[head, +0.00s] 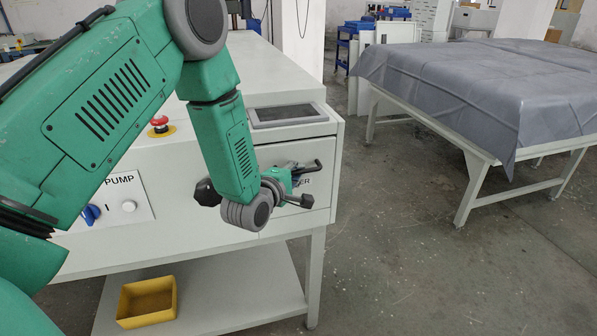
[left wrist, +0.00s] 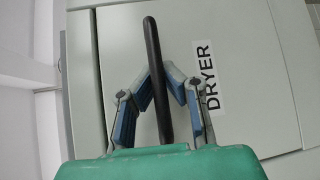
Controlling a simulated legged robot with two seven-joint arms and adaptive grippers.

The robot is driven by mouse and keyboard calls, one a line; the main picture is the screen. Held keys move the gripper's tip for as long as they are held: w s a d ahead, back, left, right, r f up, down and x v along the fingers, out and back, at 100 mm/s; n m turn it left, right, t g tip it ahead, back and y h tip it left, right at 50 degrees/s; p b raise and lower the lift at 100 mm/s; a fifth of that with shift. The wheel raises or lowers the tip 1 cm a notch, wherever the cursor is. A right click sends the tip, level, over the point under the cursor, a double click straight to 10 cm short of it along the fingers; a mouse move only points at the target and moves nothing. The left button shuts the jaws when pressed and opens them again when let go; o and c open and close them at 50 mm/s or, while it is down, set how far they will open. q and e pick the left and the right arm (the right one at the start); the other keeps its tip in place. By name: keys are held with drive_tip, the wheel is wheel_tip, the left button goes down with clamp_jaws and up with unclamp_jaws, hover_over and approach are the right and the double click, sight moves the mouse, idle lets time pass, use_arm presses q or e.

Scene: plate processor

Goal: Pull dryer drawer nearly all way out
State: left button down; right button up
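The dryer drawer (head: 318,190) is the pale front panel at the right end of the machine, below a dark screen. It looks about flush with the machine front. Its label DRYER (left wrist: 207,75) reads sideways in the left wrist view. The black bar handle (left wrist: 155,80) stands out from the panel; its end also shows in the head view (head: 308,167). My left gripper (left wrist: 158,75) has its blue-padded fingers on both sides of the handle, tips drawn in against it. In the head view my wrist hides part of the drawer front. My right gripper is not in view.
A yellow bin (head: 147,302) sits on the lower shelf. A table with a grey cover (head: 480,85) stands to the right. The floor between is clear.

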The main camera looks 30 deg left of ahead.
use_arm(q)
drive_tip(key=shift+d+r, duration=0.2)
drive_tip(key=shift+d, duration=0.5)
drive_tip(key=shift+w, duration=0.1)
drive_tip(key=c, duration=1.6)
unclamp_jaws()
drive_tip(key=shift+w+f, duration=0.1)
drive_tip(key=shift+w, duration=0.05)
drive_tip(key=shift+a, duration=0.35)
drive_tip(key=shift+s+f, duration=0.1)
drive_tip(key=shift+s, duration=0.2)
drive_tip(key=s+r, duration=0.1)
drive_tip(key=s, duration=1)
drive_tip(key=shift+s+d+r, duration=0.25)
drive_tip(key=shift+d+r, duration=0.1)
